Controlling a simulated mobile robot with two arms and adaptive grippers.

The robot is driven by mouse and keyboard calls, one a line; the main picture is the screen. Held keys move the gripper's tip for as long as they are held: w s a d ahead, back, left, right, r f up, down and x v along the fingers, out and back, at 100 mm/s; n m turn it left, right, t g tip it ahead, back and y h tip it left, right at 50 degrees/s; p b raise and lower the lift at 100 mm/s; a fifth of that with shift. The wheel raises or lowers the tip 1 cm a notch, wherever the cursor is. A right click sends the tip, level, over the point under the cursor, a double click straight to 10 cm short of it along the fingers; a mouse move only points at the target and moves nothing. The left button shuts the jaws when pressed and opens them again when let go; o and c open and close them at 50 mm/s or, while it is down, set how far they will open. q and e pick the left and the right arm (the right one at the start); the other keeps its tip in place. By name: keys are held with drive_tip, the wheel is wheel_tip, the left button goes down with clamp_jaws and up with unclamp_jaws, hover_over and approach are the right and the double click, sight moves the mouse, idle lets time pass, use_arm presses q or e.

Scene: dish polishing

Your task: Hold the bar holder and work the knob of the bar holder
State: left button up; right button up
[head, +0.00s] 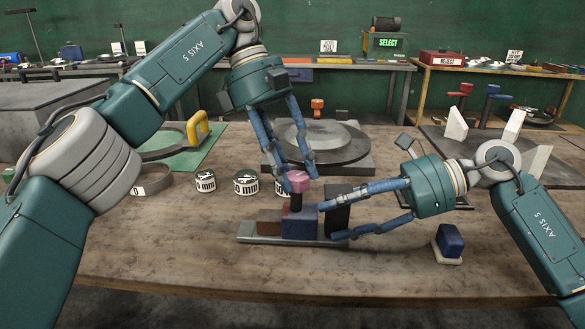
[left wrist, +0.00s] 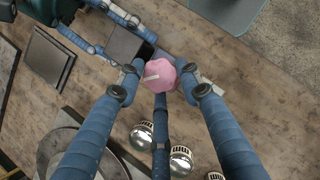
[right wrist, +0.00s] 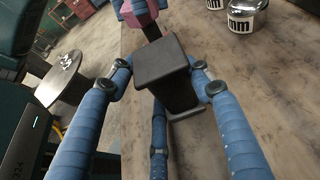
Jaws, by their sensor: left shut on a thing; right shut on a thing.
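The bar holder stands on the bench in the middle of the head view, with a flat grey base (head: 258,238), a blue block (head: 302,225), a brown block (head: 269,222) and a dark upright block (head: 341,205). A pink knob (head: 298,184) tops a dark stem above the blue block. My left gripper (head: 300,178) comes from above and is shut on the knob, which also sits between its fingers in the left wrist view (left wrist: 160,76). My right gripper (head: 330,221) comes from the right and is shut on the dark upright block, which fills its fingers in the right wrist view (right wrist: 165,65).
Several labelled tins (head: 246,183) stand to the left of the holder. A round grey plate on a dark base (head: 345,152) lies behind it. A blue block on a pale base (head: 449,242) stands at right. The bench front is clear.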

use_arm(q)
drive_tip(key=shift+s+d+r, duration=0.1)
drive_tip(key=shift+s+d, duration=0.05)
drive_tip(key=shift+d, duration=0.1)
drive_tip(key=o, duration=1.1)
drive_tip(key=shift+a, duration=0.15)
drive_tip(key=shift+a, duration=0.1)
